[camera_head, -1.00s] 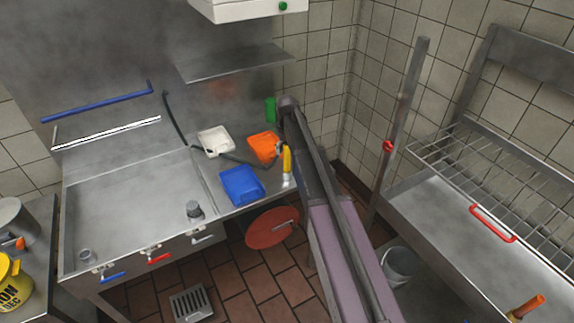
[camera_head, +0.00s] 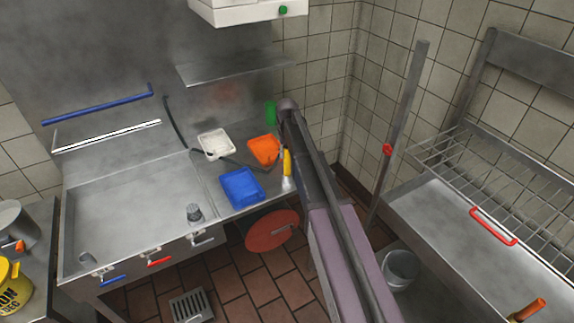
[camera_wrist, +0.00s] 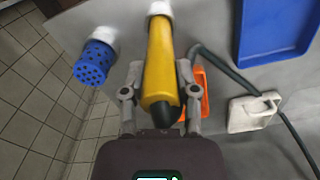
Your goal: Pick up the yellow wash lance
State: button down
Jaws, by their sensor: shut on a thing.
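The yellow wash lance (camera_wrist: 161,55) lies lengthwise between my fingers in the wrist view, with a black tip towards my palm and a white collar at the far end. My gripper (camera_wrist: 158,80) is shut on it, one grey finger on each side. In the head view the lance (camera_head: 287,162) shows at the right end of the steel counter, beside my arm. My fingers are mostly hidden there. I cannot tell whether the lance is clear of the counter.
A blue tray (camera_head: 242,188), an orange tray (camera_head: 263,149) and a white tray (camera_head: 215,143) sit close by on the counter. A dark hose (camera_wrist: 225,68) runs past them. A blue perforated nozzle (camera_wrist: 93,63) shows left of the lance. A rack bench (camera_head: 450,225) stands at the right.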

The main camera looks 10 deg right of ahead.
jog(key=shift+r, duration=0.1)
notch_tip(320, 180, up, 10)
jog(key=p, duration=1)
jog(key=shift+f, duration=0.2)
dwell(0.7)
